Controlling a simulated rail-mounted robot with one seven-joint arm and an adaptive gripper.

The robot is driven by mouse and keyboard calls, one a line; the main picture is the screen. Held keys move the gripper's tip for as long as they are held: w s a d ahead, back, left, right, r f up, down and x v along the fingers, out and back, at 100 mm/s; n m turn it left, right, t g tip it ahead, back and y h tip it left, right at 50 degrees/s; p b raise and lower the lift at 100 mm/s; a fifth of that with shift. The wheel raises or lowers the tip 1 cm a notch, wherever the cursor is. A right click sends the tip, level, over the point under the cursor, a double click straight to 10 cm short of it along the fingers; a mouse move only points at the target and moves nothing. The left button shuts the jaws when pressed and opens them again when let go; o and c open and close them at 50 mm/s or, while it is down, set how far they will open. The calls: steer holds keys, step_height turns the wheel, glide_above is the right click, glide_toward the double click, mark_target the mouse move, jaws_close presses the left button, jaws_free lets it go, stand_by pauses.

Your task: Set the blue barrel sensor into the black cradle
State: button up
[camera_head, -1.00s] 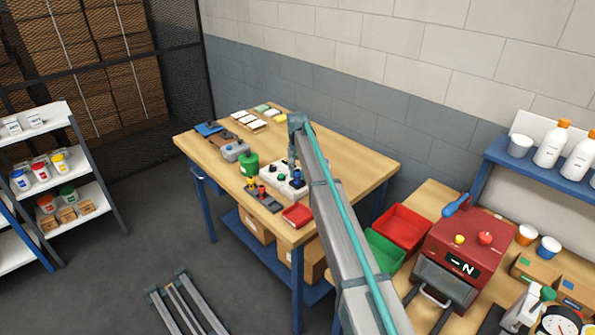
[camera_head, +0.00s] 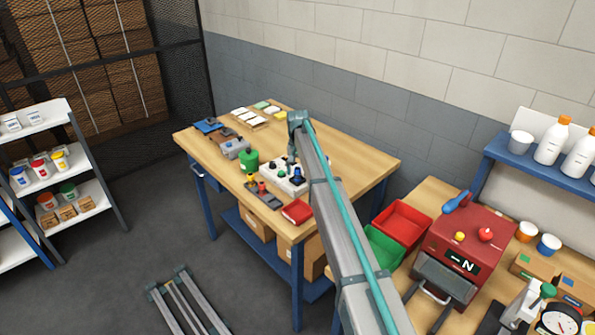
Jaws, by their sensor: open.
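A small blue piece (camera_head: 297,174), which looks like the blue barrel sensor, stands upright at the right part of a white block (camera_head: 270,170) on the wooden table. Small dark pieces stand beside it on the block. My gripper (camera_head: 291,159) is just above and behind the blue piece, at the end of my arm, open; it appears apart from the piece. A dark tray (camera_head: 270,203) in front of the block holds small yellow and red pieces. I cannot tell which dark part is the black cradle.
Several small trays and boxes fill the left end. The table's back right is clear.

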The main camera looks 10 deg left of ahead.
mark_target(298, 168)
step_height(298, 168, up, 13)
steer(key=b, duration=0.3)
steer(key=shift+f+b, duration=0.2)
steer(key=shift+b, duration=0.2)
